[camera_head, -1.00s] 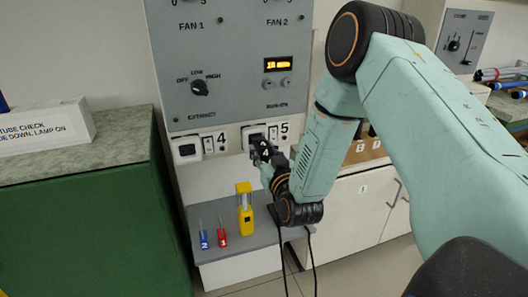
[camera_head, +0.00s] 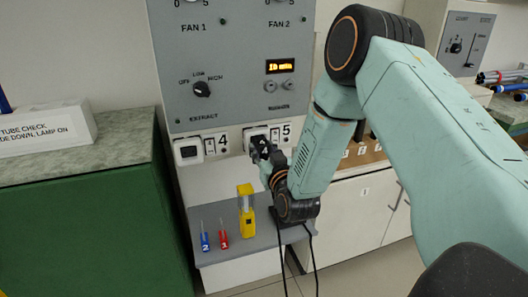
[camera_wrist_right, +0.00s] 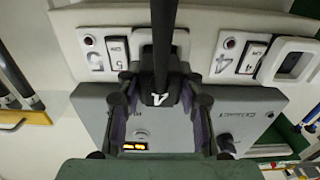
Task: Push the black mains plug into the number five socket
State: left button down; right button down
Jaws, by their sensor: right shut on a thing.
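The black mains plug (camera_head: 264,152) carries a white number 4. My right gripper (camera_wrist_right: 160,105) is shut on it, and a thick black cable (camera_wrist_right: 164,40) runs up from it in the right wrist view. The number five socket (camera_head: 255,132) is on the wall strip beside the label 5 (camera_head: 286,130). Plug and fingers are in front of its lower part and partly hide it. I cannot tell whether the plug touches the socket or its pins are in. My left gripper is in neither view.
The number four socket (camera_head: 187,151) is to the left on the same strip. Below, a grey shelf (camera_head: 221,262) bears a yellow lamp-like tool (camera_head: 246,212), a blue screwdriver (camera_head: 205,241) and a red one (camera_head: 223,240). A green cabinet (camera_head: 95,220) stands at left. Black cables hang below my wrist.

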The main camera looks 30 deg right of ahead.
jog(key=shift+w+d+r, duration=0.1)
jog(key=shift+w, duration=0.5)
jog(key=c, duration=0.8)
grip_release()
jog(key=v, duration=1.2)
